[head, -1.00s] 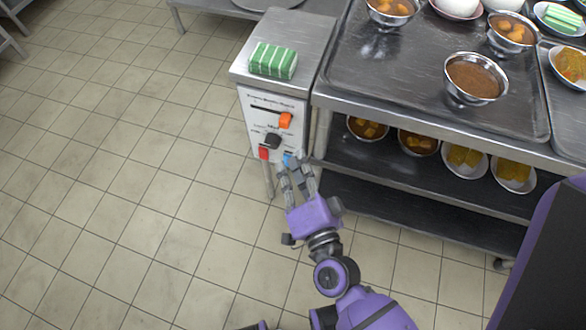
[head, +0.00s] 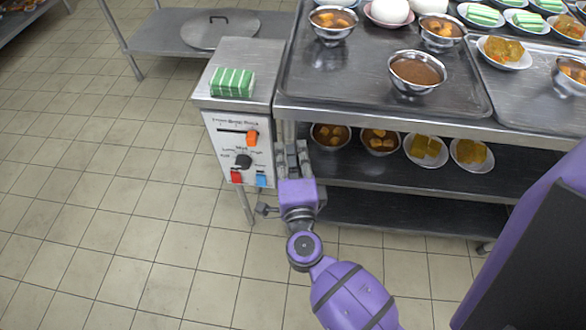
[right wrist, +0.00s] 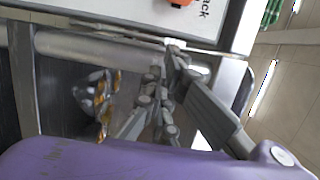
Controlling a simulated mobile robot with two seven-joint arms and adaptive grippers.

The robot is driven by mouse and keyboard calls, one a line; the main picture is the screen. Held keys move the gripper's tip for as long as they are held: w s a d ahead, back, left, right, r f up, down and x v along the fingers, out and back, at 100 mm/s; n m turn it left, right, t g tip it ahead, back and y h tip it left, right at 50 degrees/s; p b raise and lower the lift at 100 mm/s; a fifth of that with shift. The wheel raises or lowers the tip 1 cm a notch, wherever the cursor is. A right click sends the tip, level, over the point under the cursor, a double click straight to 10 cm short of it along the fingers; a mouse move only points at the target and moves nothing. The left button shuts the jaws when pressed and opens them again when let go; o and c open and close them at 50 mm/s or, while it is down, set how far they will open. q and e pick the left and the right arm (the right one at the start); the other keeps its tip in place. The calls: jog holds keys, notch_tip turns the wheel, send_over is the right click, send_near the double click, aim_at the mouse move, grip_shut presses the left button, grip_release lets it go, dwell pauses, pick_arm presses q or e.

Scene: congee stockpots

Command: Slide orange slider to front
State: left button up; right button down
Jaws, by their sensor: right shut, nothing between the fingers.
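The orange slider (head: 252,138) sits at the right end of a dark horizontal slot on the white front panel (head: 222,146) of the steel control box. Part of it also shows at the top edge of the right wrist view (right wrist: 180,3). My right gripper (head: 292,146) is shut and empty. Its fingers point up the picture, just right of the panel, in front of the tray rack's left end. It is apart from the slider. In the right wrist view the fingertips (right wrist: 171,48) come close together near the panel's edge. My left gripper is not in view.
Below the slider are a black knob (head: 243,161), a red switch (head: 236,177) and a blue switch (head: 261,180). A green striped block (head: 232,83) lies on the box. The rack at right holds bowls and trays (head: 340,80). Floor at left is clear.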

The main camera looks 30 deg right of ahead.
aim_at(273, 132)
jog(key=w+a, duration=0.2)
jog(key=a, duration=0.1)
jog(key=shift+w+a, duration=0.15)
jog(key=shift+w, duration=0.05)
